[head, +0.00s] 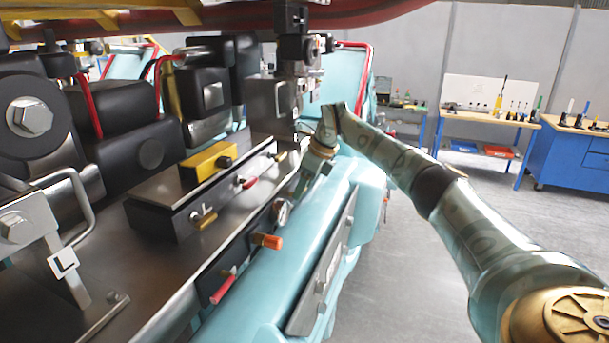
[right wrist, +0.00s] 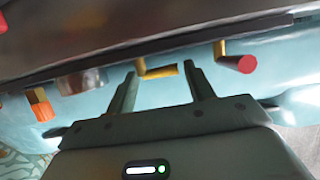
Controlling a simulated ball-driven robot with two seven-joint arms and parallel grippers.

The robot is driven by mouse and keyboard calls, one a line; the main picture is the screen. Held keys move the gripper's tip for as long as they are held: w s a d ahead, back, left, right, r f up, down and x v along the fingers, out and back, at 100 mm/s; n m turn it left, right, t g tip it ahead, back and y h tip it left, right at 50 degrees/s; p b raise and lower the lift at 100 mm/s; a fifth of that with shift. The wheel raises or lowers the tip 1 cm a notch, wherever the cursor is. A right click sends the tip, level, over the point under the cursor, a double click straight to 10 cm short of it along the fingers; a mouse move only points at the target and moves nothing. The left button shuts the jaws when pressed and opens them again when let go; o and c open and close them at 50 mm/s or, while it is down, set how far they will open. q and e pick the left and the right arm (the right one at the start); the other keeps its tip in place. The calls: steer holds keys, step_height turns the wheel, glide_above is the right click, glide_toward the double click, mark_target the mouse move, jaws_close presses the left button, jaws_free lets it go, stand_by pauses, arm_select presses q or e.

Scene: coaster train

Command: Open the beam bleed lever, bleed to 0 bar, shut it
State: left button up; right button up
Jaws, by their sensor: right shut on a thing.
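My right gripper (right wrist: 160,82) is at the pale teal beam (right wrist: 290,105), its fingers on either side of a small brass-yellow lever (right wrist: 160,71), and is shut on it. The lever lies roughly crosswise between the fingertips. In the head view my right gripper (head: 302,188) is small and foreshortened against the beam's upper edge, and the lever there is hidden. A round gauge (head: 282,211) sits just nearer along the beam; its reading is too small to tell. My left gripper is not in view.
An orange-ended handle (head: 268,241) and a red lever (head: 223,289) project nearer along the beam. A red-ended brass handle (right wrist: 237,62) is right of my fingers in the wrist view. A dark box with a yellow block (head: 208,161) stands left. The floor at right is clear before the workbenches.

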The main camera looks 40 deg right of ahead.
steer(key=o, duration=1)
steer(key=shift+c, duration=0.2)
steer(key=v, duration=1.6)
steer(key=shift+s+d+r, duration=0.1)
